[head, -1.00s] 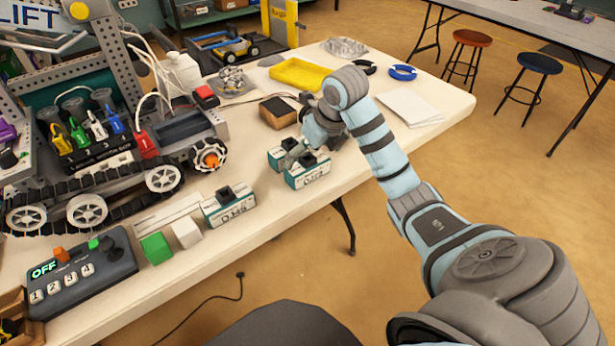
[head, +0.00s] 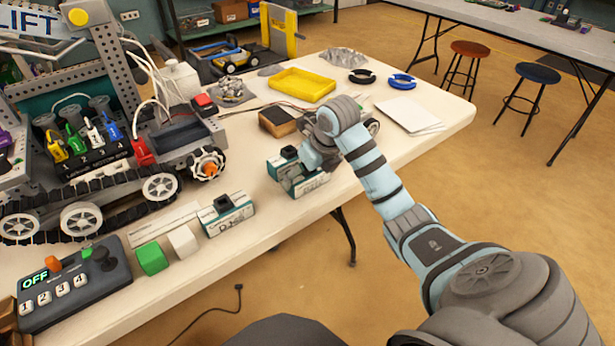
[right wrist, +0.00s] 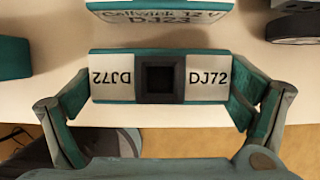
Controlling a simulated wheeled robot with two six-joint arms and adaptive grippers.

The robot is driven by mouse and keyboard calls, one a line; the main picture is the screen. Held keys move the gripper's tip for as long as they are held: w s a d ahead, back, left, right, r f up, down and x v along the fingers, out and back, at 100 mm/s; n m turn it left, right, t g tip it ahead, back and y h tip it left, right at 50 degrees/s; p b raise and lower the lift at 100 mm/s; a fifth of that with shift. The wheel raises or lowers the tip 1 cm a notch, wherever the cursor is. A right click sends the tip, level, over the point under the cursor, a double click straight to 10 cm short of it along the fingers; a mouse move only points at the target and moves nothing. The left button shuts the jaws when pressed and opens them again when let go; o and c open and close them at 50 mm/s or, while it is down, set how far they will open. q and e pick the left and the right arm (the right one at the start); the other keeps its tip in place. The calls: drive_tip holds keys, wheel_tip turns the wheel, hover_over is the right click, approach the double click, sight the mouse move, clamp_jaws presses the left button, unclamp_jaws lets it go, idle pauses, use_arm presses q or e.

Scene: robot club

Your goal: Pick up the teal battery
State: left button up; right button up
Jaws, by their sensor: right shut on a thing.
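The teal-and-white battery marked DJ72 (right wrist: 112,77) lies across the middle of the right wrist view, with a dark square block on its middle. My right gripper (right wrist: 160,92) is shut on it, one finger at each end. In the head view this battery (head: 306,186) is partly hidden by my right gripper (head: 312,166) near the table's front edge. I cannot tell whether it is clear of the table. A similar battery (head: 284,162) stands just behind it, its label cut off in the wrist view (right wrist: 160,14). Another (head: 230,217) stands to the left. My left gripper is not in view.
A tracked robot (head: 90,190) fills the table's left side. A control box (head: 75,285), a green cube (head: 152,258) and a white cube (head: 184,241) are at front left. A brown-topped block (head: 278,120) and yellow tray (head: 302,85) are behind my gripper. White sheets (head: 408,113) lie right.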

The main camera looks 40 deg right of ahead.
drive_tip(key=shift+r, duration=0.15)
wheel_tip(320, 180, up, 20)
drive_tip(key=p, duration=1.5)
drive_tip(key=o, duration=0.9)
drive_tip(key=c, duration=0.6)
